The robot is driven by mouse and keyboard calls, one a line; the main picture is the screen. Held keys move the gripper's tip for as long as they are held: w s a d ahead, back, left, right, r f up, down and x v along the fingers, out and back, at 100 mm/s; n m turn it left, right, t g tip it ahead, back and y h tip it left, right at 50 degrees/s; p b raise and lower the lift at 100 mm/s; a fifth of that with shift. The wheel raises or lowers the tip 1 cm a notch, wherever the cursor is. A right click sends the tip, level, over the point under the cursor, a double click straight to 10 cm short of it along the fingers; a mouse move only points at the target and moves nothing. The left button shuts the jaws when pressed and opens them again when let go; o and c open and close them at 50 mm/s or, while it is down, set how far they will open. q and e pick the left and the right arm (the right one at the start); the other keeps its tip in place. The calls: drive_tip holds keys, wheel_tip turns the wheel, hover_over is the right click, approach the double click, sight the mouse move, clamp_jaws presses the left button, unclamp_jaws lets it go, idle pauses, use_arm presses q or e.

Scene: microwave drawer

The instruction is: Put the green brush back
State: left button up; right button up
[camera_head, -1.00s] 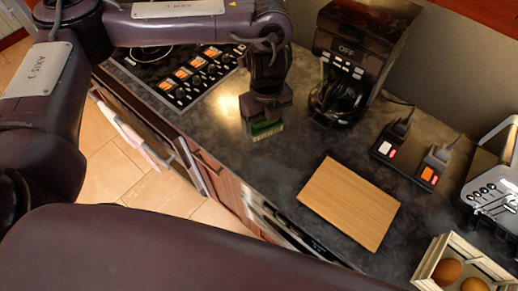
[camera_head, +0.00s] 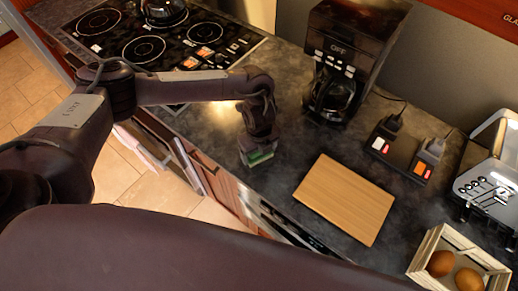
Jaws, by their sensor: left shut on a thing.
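The green brush (camera_head: 260,157) is at the end of my left arm, over the dark counter (camera_head: 225,118), to the left of the cutting board. My left gripper (camera_head: 258,145) points down and is shut on the brush. Only the brush's green lower part shows; the gripper hides the rest. I cannot tell whether the brush touches the counter. My right gripper is not in view.
A wooden board (camera_head: 344,198) lies in front of a black coffee maker (camera_head: 355,50). A power strip (camera_head: 400,150), a toaster (camera_head: 490,175) and an egg crate (camera_head: 440,240) stand right. A cooktop (camera_head: 150,40) with a kettle (camera_head: 165,10) is at upper left.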

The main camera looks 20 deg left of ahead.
use_arm(q)
drive_tip(key=shift+f, duration=0.2)
drive_tip(key=o, duration=0.9)
drive_tip(key=shift+r, duration=0.1)
drive_tip(key=shift+o, duration=0.2)
